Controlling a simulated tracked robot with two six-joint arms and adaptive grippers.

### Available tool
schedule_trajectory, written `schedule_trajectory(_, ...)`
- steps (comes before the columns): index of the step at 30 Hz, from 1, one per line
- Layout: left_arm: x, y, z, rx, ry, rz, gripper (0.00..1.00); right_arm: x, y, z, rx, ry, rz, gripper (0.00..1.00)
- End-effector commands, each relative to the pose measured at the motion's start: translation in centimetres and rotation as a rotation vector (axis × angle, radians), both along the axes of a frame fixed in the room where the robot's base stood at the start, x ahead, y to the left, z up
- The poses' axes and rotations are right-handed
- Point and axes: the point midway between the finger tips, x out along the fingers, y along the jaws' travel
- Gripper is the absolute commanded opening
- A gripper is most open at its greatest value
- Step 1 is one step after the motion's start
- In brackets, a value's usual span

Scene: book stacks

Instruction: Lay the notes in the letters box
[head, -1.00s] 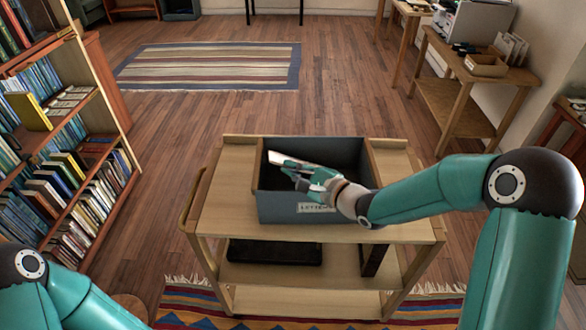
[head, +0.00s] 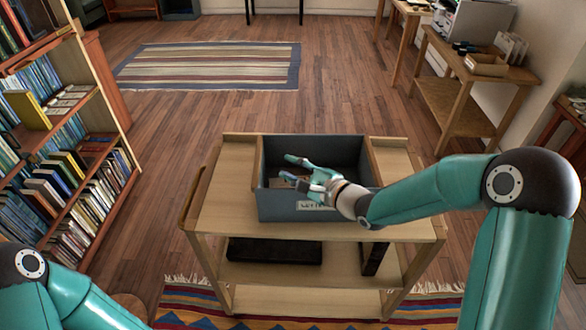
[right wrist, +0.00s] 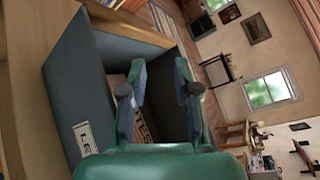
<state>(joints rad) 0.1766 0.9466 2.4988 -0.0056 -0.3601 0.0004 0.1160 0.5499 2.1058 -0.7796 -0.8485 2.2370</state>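The letters box (head: 285,207) is a grey-blue open box with a white label on its front, standing on a wooden trolley. It also fills the left of the right wrist view (right wrist: 72,85). My right gripper (head: 287,167) is over the box's opening with its fingers spread, empty. In the right wrist view the notes (right wrist: 146,127), a brownish item with dark lettering ending in "TES", lie inside the box beyond the fingers. They are partly hidden by a finger, and the fingers do not grip them. My left gripper is out of view; only my left arm shows.
The trolley (head: 225,205) has bare top on both sides of the box, and a black item (head: 275,251) on a lower shelf. A full bookcase (head: 85,130) stands at left. A side table (head: 460,110) stands at right.

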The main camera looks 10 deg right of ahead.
Motion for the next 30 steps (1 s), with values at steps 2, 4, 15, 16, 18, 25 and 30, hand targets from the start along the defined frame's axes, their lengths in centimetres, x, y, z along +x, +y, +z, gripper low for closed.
schedule_trajectory(2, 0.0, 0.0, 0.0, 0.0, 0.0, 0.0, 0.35, -0.2, 0.1, -0.7, 0.0, 0.019, 0.001, 0.31)
schedule_trajectory(4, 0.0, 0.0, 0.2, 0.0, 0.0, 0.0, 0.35, -0.2, 0.1, -0.4, 0.0, 0.02, 0.002, 0.31)
schedule_trajectory(15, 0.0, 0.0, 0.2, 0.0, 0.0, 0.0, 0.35, -4.2, -2.6, 1.6, 0.0, 0.011, -0.003, 0.31)
schedule_trajectory(16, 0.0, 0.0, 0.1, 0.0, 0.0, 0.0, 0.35, -4.7, -3.0, 1.7, 0.0, 0.012, -0.004, 0.31)
schedule_trajectory(18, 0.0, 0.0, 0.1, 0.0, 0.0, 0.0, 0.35, -6.0, -3.8, 2.0, 0.0, 0.011, -0.003, 0.31)
schedule_trajectory(25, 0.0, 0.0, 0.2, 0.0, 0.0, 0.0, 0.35, -9.1, -5.7, 2.8, -0.001, 0.009, -0.001, 0.31)
schedule_trajectory(30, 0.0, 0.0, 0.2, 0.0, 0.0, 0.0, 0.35, -10.0, -6.1, 3.0, 0.0, 0.007, 0.001, 0.31)
